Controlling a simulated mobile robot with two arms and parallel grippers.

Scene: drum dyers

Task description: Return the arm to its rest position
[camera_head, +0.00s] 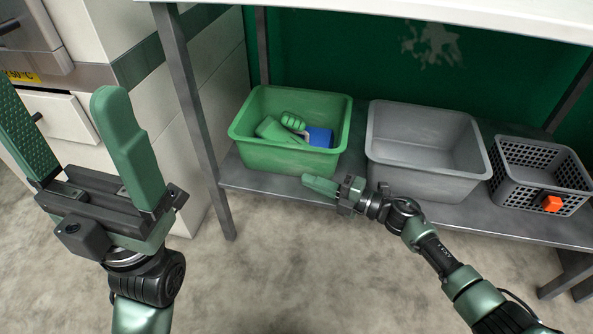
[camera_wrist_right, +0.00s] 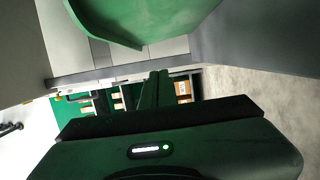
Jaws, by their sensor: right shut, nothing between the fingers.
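My right gripper (camera_head: 308,180) is shut and empty in the head view. Its arm reaches in from the lower right, and the green fingers point left just in front of the green bin, near the shelf's front edge. The shut fingers also show in the right wrist view (camera_wrist_right: 155,88), with the green bin's underside or wall (camera_wrist_right: 150,18) above them. I cannot tell whether the fingers touch the bin. My left gripper (camera_head: 62,105) is large in the near left of the head view, its two green fingers wide apart and nothing between them.
The green bin (camera_head: 256,156) holds a few green items and a blue one (camera_head: 320,137). A grey bin (camera_head: 410,180) is empty. A dark grey basket (camera_head: 508,191) has an orange block (camera_head: 551,203) at its front. They stand on a metal shelf (camera_head: 275,187); open floor lies in front.

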